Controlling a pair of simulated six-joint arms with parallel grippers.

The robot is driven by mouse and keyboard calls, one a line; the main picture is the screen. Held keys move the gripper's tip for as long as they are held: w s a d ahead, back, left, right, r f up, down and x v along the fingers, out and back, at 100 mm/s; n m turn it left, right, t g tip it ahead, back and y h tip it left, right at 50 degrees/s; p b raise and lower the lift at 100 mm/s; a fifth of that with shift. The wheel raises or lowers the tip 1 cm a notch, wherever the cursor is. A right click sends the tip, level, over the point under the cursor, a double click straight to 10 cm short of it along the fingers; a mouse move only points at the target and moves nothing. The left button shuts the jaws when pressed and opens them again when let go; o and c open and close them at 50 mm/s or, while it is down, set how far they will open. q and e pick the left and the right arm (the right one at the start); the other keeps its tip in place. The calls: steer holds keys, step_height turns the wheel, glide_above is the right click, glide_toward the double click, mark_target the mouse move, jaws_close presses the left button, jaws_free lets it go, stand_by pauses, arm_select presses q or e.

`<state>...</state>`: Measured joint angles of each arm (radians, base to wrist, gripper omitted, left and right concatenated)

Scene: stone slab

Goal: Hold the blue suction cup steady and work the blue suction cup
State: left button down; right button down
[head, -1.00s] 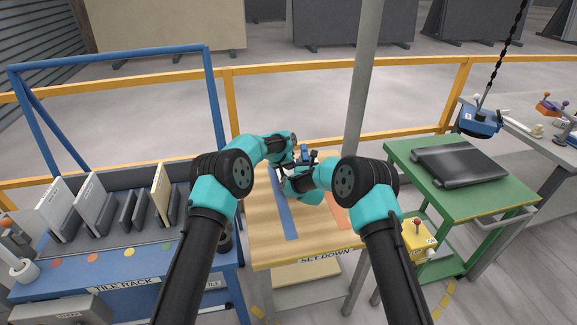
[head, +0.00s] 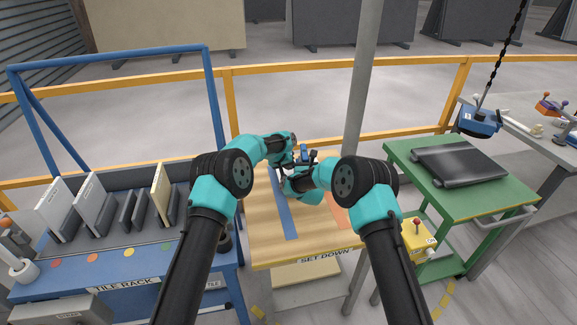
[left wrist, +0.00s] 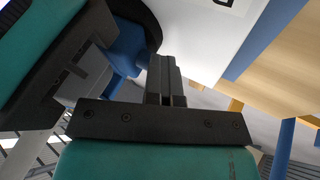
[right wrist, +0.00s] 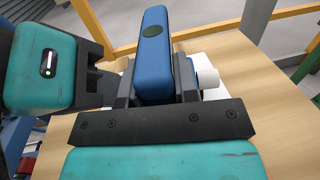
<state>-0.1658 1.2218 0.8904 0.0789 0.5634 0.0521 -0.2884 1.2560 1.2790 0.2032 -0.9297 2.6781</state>
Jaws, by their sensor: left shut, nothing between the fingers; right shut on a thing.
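The blue suction cup (right wrist: 153,60) stands between the fingers of my right gripper (right wrist: 155,85), which is shut on its blue upper part. In the left wrist view its blue part (left wrist: 128,45) shows beside a black rim, against a white tile-like surface (left wrist: 200,35). In the head view only a small blue part (head: 304,153) shows over the set-down table. My left gripper (left wrist: 166,75) is shut with nothing between its fingers, close beside the cup. Whether its fingertips touch the cup cannot be told. A white knob-like piece (right wrist: 208,80) shows beside the cup.
The wooden set-down table (head: 265,245) has a blue strip (head: 289,222) and an orange patch. A tile rack (head: 150,262) with several upright tiles stands left. A green cart (head: 470,205) with a dark slab stands right. A grey post (head: 362,100) rises behind my right arm.

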arm_select(q)
steer(key=shift+d, duration=0.35)
arm_select(e)
steer(key=shift+s+a+f, duration=0.2)
steer(key=shift+a+f, duration=0.1)
steer(key=shift+a, duration=0.1)
arm_select(q)
steer(key=shift+s+a, duration=0.1)
steer(key=shift+a, duration=0.3)
steer(key=a, duration=0.4)
steer(key=shift+s+r, duration=0.15)
steer(key=shift+s, duration=0.1)
arm_select(e)
steer(key=shift+d, duration=0.15)
steer(key=shift+w+d, duration=0.1)
steer(key=shift+d, duration=0.05)
arm_select(q)
steer(key=v, duration=0.9)
steer(key=shift+a+r, duration=0.15)
steer(key=shift+r, duration=0.1)
steer(key=shift+s, duration=0.1)
arm_select(e)
steer(key=shift+d+r, duration=0.1)
arm_select(q)
steer(key=v, duration=1.2)
steer(key=shift+a, duration=0.1)
